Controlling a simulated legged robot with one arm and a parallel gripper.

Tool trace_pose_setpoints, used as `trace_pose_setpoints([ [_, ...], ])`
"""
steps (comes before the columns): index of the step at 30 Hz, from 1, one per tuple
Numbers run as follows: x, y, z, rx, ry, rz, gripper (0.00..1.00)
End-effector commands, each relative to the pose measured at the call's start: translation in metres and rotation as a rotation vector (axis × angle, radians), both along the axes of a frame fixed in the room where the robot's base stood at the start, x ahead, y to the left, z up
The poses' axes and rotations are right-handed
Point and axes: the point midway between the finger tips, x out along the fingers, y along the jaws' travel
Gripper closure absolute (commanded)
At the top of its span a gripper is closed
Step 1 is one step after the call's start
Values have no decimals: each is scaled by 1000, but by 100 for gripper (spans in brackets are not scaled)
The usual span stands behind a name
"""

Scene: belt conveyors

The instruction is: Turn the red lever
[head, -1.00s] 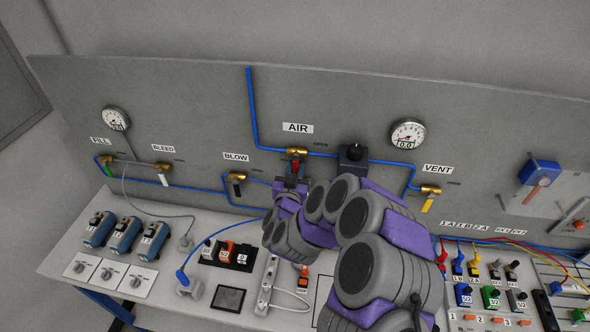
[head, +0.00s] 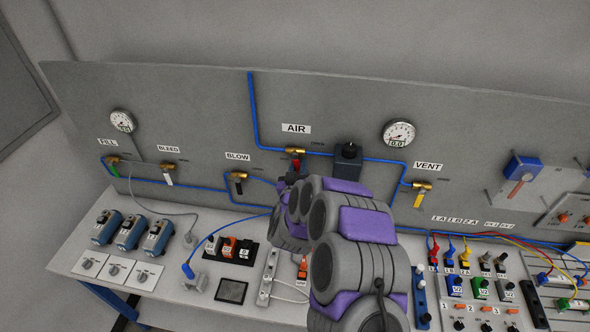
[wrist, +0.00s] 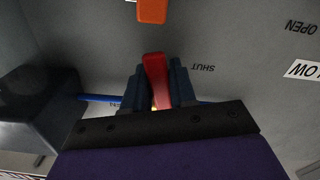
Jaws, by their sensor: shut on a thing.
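The red lever (head: 295,164) is on the brass AIR valve (head: 296,152), on the grey back panel below the AIR label. In the wrist view the red lever (wrist: 155,78) stands between the two dark fingers of my gripper (wrist: 154,85), which is shut on it. In the head view my gripper (head: 292,178) is just below the valve, and my arm hides most of it. A SHUT mark (wrist: 203,68) shows on the panel beside the lever in the wrist view.
The black regulator box (head: 349,158) sits just right of the AIR valve. The BLOW valve (head: 237,177) is to the left and the VENT valve (head: 421,186) to the right. Blue hoses run along the panel. The bench below holds switches, a power strip (head: 267,278) and connectors.

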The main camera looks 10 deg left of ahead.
Motion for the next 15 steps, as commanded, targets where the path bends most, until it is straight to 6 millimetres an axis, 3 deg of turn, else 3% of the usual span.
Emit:
trace_pose_setpoints([
  [15,6,-19,14,-493,-24,6,100],
])
